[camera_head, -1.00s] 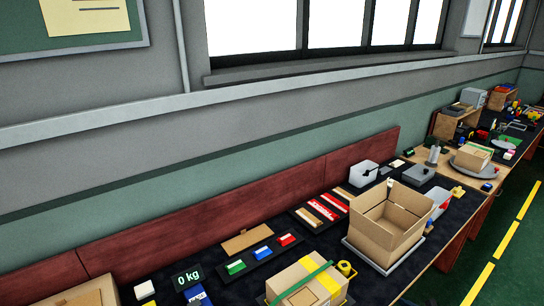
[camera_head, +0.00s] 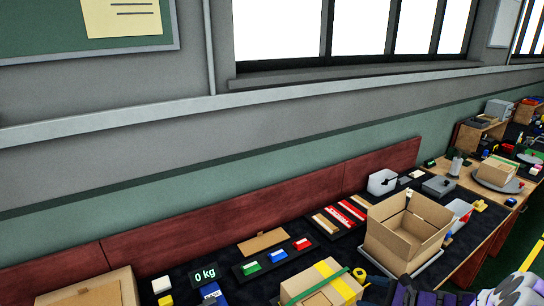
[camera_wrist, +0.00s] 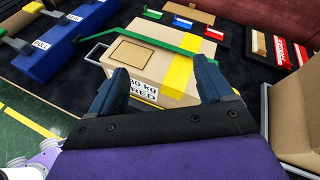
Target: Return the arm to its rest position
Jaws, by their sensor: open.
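My gripper (camera_wrist: 160,68) is open and empty in the wrist view, with its two dark fingers spread apart. Beyond the fingers is a closed cardboard box (camera_wrist: 140,60) with a yellow tape band, a green strap and a weight label partly hidden by the left finger. I cannot tell whether the fingers touch it. In the head view the same box (camera_head: 310,290) is cut by the bottom edge. A purple and grey part of my arm shows at the bottom right of that view.
An open cardboard box (camera_head: 395,240) stands on the dark bench, right of the closed box. A red backboard (camera_head: 240,225) runs along the wall.

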